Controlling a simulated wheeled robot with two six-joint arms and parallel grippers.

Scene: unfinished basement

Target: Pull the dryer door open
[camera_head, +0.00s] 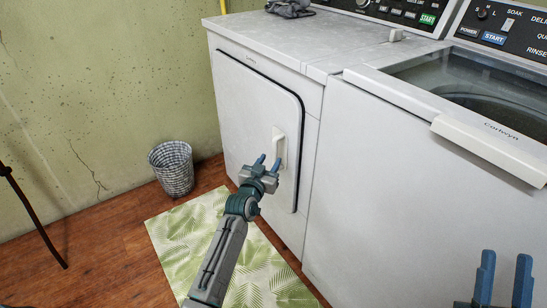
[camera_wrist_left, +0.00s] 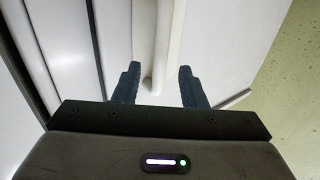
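The dryer (camera_head: 268,58) is the white machine on the left in the head view, and its door (camera_head: 240,105) looks closed, flat against the front. The door handle (camera_head: 279,148) is a white upright bar near the door's right edge. My left gripper (camera_head: 269,161) is open at the lower part of the handle. In the left wrist view the handle (camera_wrist_left: 162,45) runs down between the two open fingers (camera_wrist_left: 157,85), with a gap on each side. My right gripper (camera_head: 504,278) is open and empty at the lower right, in front of the washer.
The washer (camera_head: 420,185) stands right of the dryer, with a projecting lid handle (camera_head: 490,150). A wastebasket (camera_head: 172,168) stands on the floor left of the dryer. A leaf-patterned mat (camera_head: 185,235) lies before the dryer. A dark cloth (camera_head: 289,8) lies on top.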

